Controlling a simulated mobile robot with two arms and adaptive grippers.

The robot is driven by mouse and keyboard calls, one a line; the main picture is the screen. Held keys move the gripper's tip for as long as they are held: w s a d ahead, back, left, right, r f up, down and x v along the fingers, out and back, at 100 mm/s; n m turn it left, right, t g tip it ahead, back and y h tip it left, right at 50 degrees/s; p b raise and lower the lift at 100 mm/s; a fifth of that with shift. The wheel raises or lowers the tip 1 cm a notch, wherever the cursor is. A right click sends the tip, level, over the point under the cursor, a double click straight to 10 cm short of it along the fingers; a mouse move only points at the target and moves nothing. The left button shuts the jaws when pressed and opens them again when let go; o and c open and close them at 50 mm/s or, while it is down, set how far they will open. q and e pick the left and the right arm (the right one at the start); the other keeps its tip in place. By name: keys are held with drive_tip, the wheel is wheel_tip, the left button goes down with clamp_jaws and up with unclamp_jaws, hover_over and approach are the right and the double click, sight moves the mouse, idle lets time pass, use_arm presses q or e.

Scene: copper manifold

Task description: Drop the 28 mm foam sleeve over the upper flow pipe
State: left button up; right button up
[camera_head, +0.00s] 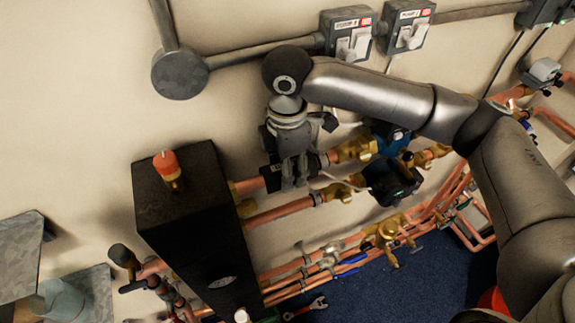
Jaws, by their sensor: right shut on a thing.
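The upper flow pipe (247,185) is copper and runs right from a black box-shaped unit toward a brass valve. My right gripper (295,183) points down over this pipe, its fingers shut on the dark foam sleeve (271,178). The sleeve lies along the line of the pipe and shows on the left of the fingers, with a dark end at their right. The fingers hide its middle. I cannot tell whether it sits around the pipe or just in front of it. My left gripper is not in view.
The black unit (190,235) with a red-capped fitting stands close left. Brass valves (355,150) and a pump (390,183) are close right. A lower copper pipe (280,212) runs below. A wrench (305,308) lies on the blue floor. Grey switch boxes (347,35) are above.

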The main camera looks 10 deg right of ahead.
drive_tip(key=o, duration=1)
wheel_tip(320, 180, up, 12)
